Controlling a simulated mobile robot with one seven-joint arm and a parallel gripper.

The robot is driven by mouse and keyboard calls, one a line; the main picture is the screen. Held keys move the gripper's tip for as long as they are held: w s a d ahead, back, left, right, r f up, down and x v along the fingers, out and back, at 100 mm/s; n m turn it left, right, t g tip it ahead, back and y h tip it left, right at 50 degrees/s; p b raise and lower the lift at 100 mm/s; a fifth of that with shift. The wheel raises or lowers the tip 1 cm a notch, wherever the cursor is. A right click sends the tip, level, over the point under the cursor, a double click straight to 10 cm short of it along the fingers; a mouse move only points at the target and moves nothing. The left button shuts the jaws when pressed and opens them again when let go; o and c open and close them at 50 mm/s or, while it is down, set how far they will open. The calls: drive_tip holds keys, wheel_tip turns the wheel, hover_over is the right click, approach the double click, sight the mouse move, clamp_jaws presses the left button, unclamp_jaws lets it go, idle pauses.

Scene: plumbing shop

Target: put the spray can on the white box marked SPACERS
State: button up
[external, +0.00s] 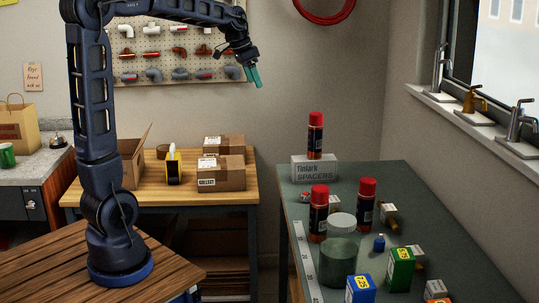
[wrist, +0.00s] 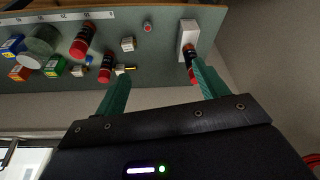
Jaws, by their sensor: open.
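The white box marked SPACERS (external: 315,172) lies at the far left corner of the green-grey bench. A black spray can with a red cap (external: 315,137) stands upright on it. Two similar spray cans (external: 318,213) (external: 367,201) stand upright on the bench. My gripper (external: 255,77) is open and empty, high up to the left of the box and clear of it. In the wrist view, its green fingers (wrist: 160,88) are spread; the right one points near the spray can (wrist: 191,66) on the white box (wrist: 187,37).
A jar (external: 338,255), a ruler (external: 305,262), a blue box (external: 360,289), a green box (external: 400,270) and small parts crowd the bench (external: 395,174). Cardboard boxes (external: 222,172) sit on the wooden table behind. Taps (external: 471,100) line the window sill.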

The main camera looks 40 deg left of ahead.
drive_tip(key=s+a+f+n+y, duration=0.1)
drive_tip(key=s+f+n, duration=0.2)
drive_tip(key=s, duration=1.3)
drive_tip(key=s+a+f+n+t+y, duration=0.1)
drive_tip(key=s+f, duration=0.5)
drive_tip(key=s, duration=1)
drive_tip(key=shift+s+a+f+n, duration=0.2)
drive_tip(key=shift+a+n, duration=0.4)
drive_tip(key=shift+n, duration=0.5)
